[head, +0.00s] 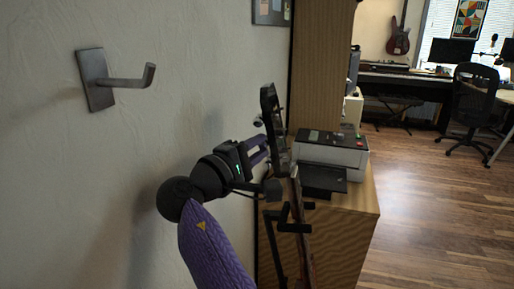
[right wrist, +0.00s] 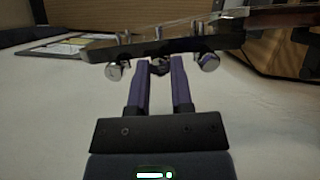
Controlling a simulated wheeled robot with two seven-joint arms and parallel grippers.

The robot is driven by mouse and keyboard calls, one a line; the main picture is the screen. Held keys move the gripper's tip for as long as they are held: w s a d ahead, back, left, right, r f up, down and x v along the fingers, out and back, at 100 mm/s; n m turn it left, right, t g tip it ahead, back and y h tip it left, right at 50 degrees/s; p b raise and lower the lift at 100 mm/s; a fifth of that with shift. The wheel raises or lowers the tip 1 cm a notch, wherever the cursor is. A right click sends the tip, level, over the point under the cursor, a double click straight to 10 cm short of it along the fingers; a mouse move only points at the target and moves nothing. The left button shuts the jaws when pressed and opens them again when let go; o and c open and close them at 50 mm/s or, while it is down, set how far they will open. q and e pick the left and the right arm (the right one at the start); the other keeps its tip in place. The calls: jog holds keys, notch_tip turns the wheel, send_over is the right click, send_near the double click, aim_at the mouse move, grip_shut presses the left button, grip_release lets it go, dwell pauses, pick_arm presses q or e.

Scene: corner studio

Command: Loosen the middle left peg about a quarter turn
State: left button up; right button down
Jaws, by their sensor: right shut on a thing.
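A dark instrument headstock (head: 272,118) stands upright beside the wall, with its neck running down behind a black stand (head: 295,215). My right gripper (head: 262,146) reaches it from the left. In the right wrist view the headstock (right wrist: 160,46) lies across the top, with a silver peg (right wrist: 115,70) on the left and another peg (right wrist: 207,61) on the right. My right gripper (right wrist: 160,72) is shut on the middle peg (right wrist: 159,67) between them, which its purple fingers partly cover. My left gripper is in neither view.
A wall hook (head: 95,80) sticks out of the wall at the upper left. A wooden cabinet (head: 350,230) with a printer (head: 333,150) stands close behind the headstock. A desk chair (head: 473,100) is far right. The wooden floor (head: 430,210) is open on the right.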

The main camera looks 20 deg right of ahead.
dwell(0.4)
jog(key=c, duration=0.7)
grip_release()
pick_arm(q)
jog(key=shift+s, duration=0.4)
pick_arm(e)
jog(key=shift+o, duration=1)
pick_arm(q)
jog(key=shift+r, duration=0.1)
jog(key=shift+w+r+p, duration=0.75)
jog(key=shift+p, duration=0.1)
pick_arm(e)
jog(key=v, duration=0.7)
jog(key=shift+a, duration=0.2)
jog(key=shift+s, duration=0.15)
